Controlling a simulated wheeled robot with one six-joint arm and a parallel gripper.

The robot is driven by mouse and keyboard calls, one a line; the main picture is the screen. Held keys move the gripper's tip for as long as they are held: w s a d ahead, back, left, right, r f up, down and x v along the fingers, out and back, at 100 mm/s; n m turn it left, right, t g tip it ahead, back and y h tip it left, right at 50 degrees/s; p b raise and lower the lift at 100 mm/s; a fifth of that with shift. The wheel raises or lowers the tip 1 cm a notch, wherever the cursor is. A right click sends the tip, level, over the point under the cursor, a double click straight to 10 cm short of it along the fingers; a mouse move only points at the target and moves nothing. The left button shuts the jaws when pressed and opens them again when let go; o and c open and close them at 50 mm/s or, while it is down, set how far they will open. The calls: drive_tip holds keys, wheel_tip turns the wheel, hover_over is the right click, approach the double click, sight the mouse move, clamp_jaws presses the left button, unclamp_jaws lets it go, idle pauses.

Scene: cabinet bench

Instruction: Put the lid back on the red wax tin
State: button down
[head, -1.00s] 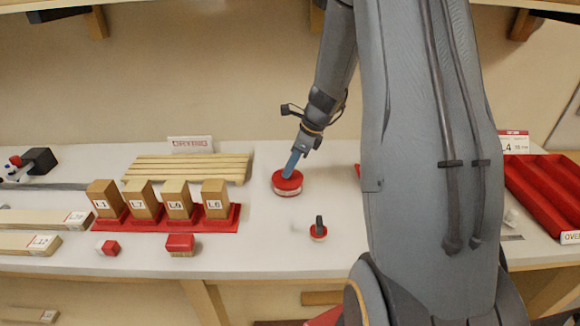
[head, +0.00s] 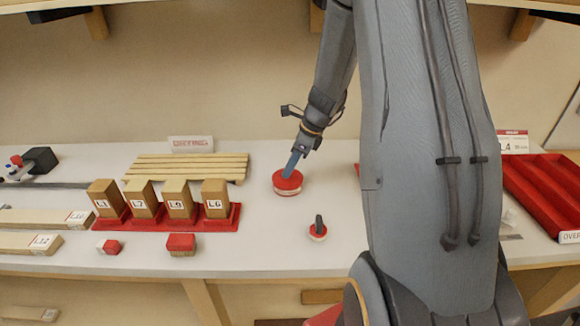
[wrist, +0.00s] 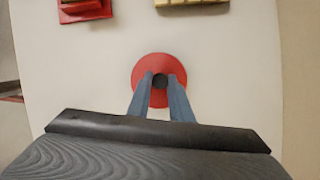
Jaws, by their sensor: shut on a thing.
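The red wax tin (head: 284,191) stands on the bench right of the wooden rack, with a pale side band under a red top. The red lid (head: 288,180) is on top of the tin; it also shows in the wrist view (wrist: 145,70) as a red disc with a dark round knob (wrist: 160,80) at its centre. My gripper (head: 293,170) points down at the lid, and in the wrist view its blue fingers (wrist: 160,84) are shut on the knob. From these views I cannot tell whether the lid is fully seated.
A small red-topped round piece with a dark handle (head: 318,231) stands in front. A red holder (head: 225,224) with several labelled wooden blocks and a slatted rack (head: 190,164) stand left. A red tray (head: 545,190) is at right. Bench around the tin is clear.

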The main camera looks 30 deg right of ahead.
idle(0.4)
drive_tip(key=c, duration=1)
unclamp_jaws()
drive_tip(key=shift+r+p, duration=3.15)
drive_tip(key=shift+r, duration=0.35)
clamp_jaws()
